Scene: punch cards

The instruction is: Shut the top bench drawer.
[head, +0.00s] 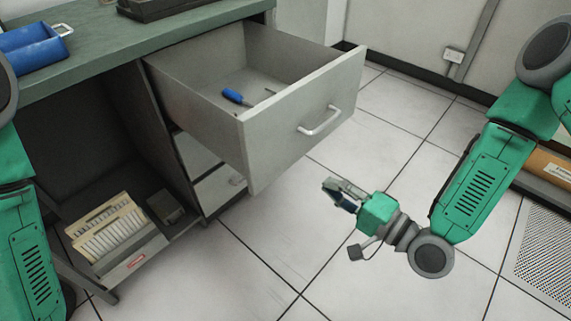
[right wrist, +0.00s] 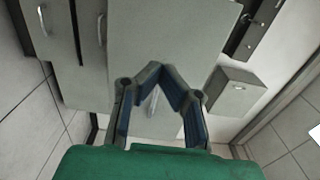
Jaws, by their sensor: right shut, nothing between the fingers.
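The top bench drawer (head: 300,120) is pulled well out from the green-topped bench in the head view. Its grey front carries a silver bar handle (head: 320,121). A blue-handled screwdriver-like tool (head: 235,96) lies inside. My right gripper (head: 330,190) is shut and empty, out over the floor in the picture, below and right of the drawer front and apart from it. In the right wrist view, a large grey panel (right wrist: 170,35), probably the drawer front, lies beyond the shut fingertips (right wrist: 164,72). My left gripper is out of view; only the left arm shows.
Lower drawers (head: 217,187) sit shut under the open one. An open shelf holds a tray of cards (head: 110,232) and a small dark box (head: 165,207). Tiled floor before the drawer is clear.

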